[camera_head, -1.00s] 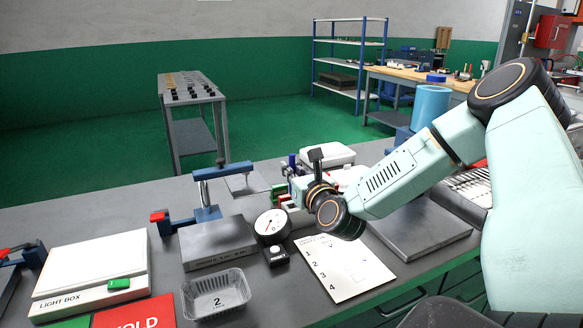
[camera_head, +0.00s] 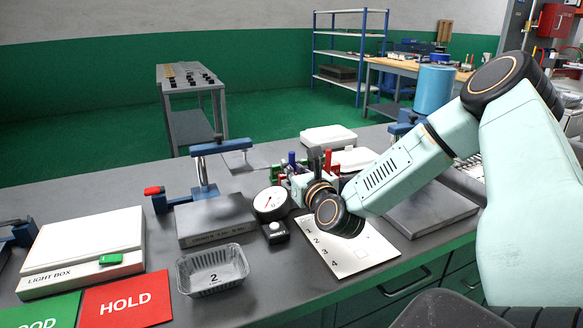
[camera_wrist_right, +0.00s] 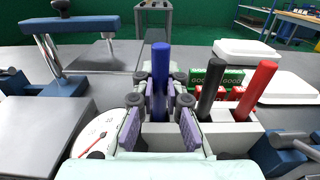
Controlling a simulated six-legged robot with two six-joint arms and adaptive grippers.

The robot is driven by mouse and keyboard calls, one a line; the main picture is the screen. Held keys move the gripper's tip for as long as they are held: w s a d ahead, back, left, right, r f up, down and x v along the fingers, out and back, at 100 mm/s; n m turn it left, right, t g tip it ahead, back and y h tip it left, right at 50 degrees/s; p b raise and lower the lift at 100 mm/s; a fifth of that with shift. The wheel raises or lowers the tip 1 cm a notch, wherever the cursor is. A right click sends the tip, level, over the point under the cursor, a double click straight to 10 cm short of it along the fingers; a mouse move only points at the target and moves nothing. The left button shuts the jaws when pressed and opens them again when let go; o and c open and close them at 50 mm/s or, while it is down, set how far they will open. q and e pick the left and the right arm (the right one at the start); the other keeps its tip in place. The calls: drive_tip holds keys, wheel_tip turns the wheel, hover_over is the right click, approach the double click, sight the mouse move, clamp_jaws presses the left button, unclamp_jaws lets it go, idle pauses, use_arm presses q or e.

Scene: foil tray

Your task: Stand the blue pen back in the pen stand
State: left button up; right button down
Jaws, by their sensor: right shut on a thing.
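The blue pen (camera_wrist_right: 161,62) stands upright between the fingers of my right gripper (camera_wrist_right: 160,112), which is shut on it. The pen's top also shows in the head view (camera_head: 292,158). The pale pen stand (camera_wrist_right: 235,138) holds a black pen (camera_wrist_right: 211,88) and a red pen (camera_wrist_right: 257,88) to the right of the blue one. The blue pen is in line with the stand's left end. Its lower end is hidden by the fingers, so I cannot tell how deep it sits. The blue pen's top appears higher than the others. My left gripper is not in view.
A dial gauge (camera_head: 271,203) and a grey block (camera_head: 215,220) are left of the stand. A numbered sheet (camera_head: 350,250) lies in front. A foil tray (camera_head: 183,272) marked 2 is at front left.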

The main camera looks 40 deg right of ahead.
sight(292, 152)
drive_tip(key=shift+d, duration=0.1)
drive_tip(key=shift+f+b, duration=0.5)
drive_tip(key=shift+b, duration=0.2)
idle(0.4)
drive_tip(key=c, duration=1.3)
unclamp_jaws()
drive_tip(key=shift+c, duration=0.2)
drive_tip(key=shift+r+p, duration=2.5)
drive_tip(key=shift+r, duration=0.6)
drive_tip(key=shift+f, duration=0.15)
